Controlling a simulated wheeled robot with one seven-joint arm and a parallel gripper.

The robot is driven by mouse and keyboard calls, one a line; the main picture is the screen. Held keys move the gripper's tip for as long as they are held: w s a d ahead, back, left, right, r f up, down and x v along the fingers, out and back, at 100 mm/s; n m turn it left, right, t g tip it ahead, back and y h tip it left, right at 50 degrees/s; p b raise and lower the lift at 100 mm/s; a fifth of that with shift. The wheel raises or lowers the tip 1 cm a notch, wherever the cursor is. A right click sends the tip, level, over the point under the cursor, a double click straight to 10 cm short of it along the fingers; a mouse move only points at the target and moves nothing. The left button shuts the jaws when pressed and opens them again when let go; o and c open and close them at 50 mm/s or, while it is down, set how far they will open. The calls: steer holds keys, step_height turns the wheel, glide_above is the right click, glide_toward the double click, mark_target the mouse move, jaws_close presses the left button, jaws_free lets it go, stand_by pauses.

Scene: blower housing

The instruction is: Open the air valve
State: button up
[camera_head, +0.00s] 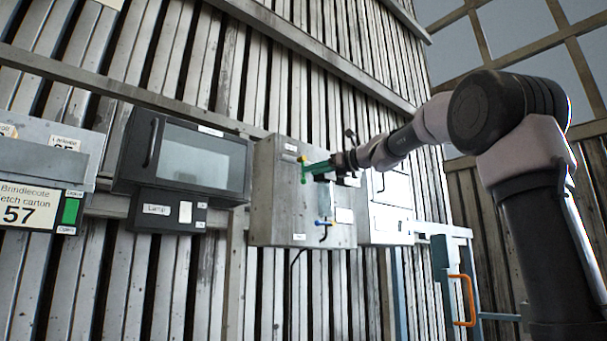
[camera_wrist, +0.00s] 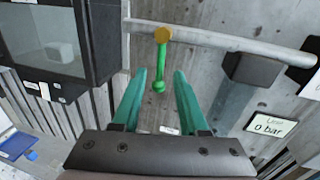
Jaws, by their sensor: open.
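The air valve shows in the wrist view as a green lever (camera_wrist: 161,62) on a yellow hub (camera_wrist: 162,34), set on a grey pipe (camera_wrist: 225,41). The lever hangs from the hub crosswise to the pipe and ends in a round knob. My gripper (camera_wrist: 160,77) is open, with one teal finger on each side of the knob. Gaps show between fingers and knob, but depth is hard to judge. In the head view, the yellow hub (camera_head: 301,158) and green lever (camera_head: 304,174) sit on the front of a grey box, and my gripper (camera_head: 316,168) reaches them from the right.
A label reading 0 bar (camera_wrist: 268,127) is right of the valve. The grey box (camera_head: 270,205) carries a blue fitting (camera_head: 321,223) below. A dark windowed cabinet (camera_head: 185,155) hangs to its left, a pale box (camera_head: 388,205) to its right. An orange handle (camera_head: 468,300) is lower right.

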mark_target(303, 178)
steer(key=shift+x, duration=2.25)
steer(key=shift+c, duration=0.3)
jaws_close()
